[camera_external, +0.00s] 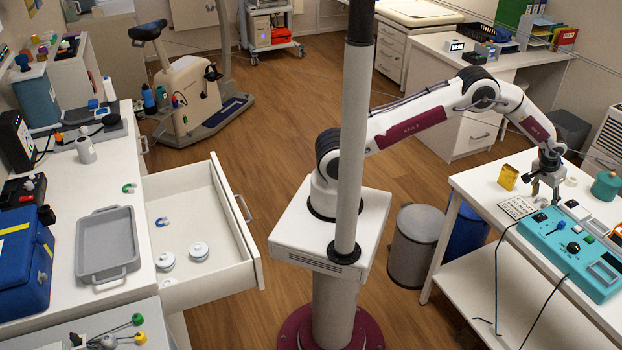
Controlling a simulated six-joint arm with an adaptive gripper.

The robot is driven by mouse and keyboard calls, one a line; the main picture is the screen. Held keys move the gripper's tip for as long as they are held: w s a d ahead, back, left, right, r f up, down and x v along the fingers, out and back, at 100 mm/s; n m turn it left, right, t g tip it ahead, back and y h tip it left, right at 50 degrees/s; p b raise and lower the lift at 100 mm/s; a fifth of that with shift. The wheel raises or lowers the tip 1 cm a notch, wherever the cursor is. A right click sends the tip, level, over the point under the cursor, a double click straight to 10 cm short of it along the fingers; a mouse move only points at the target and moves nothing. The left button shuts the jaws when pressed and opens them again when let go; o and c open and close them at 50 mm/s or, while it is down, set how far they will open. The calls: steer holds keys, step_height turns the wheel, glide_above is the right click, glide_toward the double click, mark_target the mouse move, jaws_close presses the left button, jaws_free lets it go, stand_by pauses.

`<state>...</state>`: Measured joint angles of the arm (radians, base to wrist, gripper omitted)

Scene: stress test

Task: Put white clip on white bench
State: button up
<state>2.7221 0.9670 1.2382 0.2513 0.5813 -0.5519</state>
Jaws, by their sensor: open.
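My gripper (545,190) points down over the white bench (462,186) on the right. It is open, with its fingertips just behind the teal device and close to the bench top; I cannot tell whether they touch anything. I cannot make out a white clip for certain. A small white piece (571,182) lies on the bench just right of my gripper, too small to identify. In the open drawer at left lies a small blue-and-white piece (162,222), perhaps a clip. A small green-and-white piece (129,188) lies on the left counter.
A teal device (572,249) with knobs and cables fills much of the right bench. A yellow block (508,177), a printed card (518,208) and a green pot (606,186) are near my gripper. A grey tray (108,273) sits left.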

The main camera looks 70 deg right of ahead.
mark_target(543, 200)
stand_by(0.3)
steer(key=c, duration=0.9)
steer(key=shift+r, duration=0.1)
step_height(543, 200, up, 10)
stand_by(0.7)
